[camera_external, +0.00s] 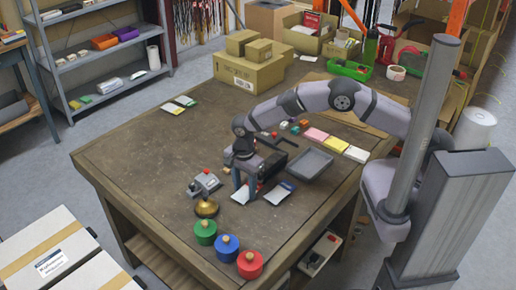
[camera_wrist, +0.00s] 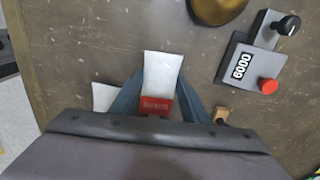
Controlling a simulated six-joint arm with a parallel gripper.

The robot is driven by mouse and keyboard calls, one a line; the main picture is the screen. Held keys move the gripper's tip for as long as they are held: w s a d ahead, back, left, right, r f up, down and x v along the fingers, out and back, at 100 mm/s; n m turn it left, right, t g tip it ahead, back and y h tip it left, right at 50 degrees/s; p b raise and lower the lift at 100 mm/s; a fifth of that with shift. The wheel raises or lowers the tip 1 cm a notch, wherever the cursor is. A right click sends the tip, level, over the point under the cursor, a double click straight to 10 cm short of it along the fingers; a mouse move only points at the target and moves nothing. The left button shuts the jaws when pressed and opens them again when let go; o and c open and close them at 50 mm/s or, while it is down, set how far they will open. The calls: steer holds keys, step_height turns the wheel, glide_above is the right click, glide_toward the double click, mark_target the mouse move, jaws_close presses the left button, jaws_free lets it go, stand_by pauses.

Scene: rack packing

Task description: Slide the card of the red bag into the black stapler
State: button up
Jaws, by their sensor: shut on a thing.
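My gripper (camera_external: 247,186) is low over the table, and in the wrist view its two blue-grey fingers (camera_wrist: 161,85) close on the red bag (camera_wrist: 156,107). A white card (camera_wrist: 163,68) sticks out beyond the red part, away from the wrist. A dark grey device (camera_wrist: 243,66) with a black knob, a red button and a "6000" label lies to the right of the held card, apart from it. It also shows left of my gripper in the external view (camera_external: 204,184). I cannot tell surely whether it is the black stapler.
A brass bell (camera_external: 206,208) stands close by, with green (camera_external: 205,232), blue (camera_external: 227,247) and red (camera_external: 250,263) round pieces in front. Another white card (camera_external: 281,192) lies right of my gripper, near a grey tray (camera_external: 311,162). The table's left half is mostly clear.

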steer(key=shift+w+d, duration=0.7)
steer(key=shift+w, duration=0.15)
steer(key=o, duration=1.1)
steer(key=shift+o, duration=0.2)
steer(key=shift+r+b, duration=0.85)
steer(key=shift+r, duration=2.85)
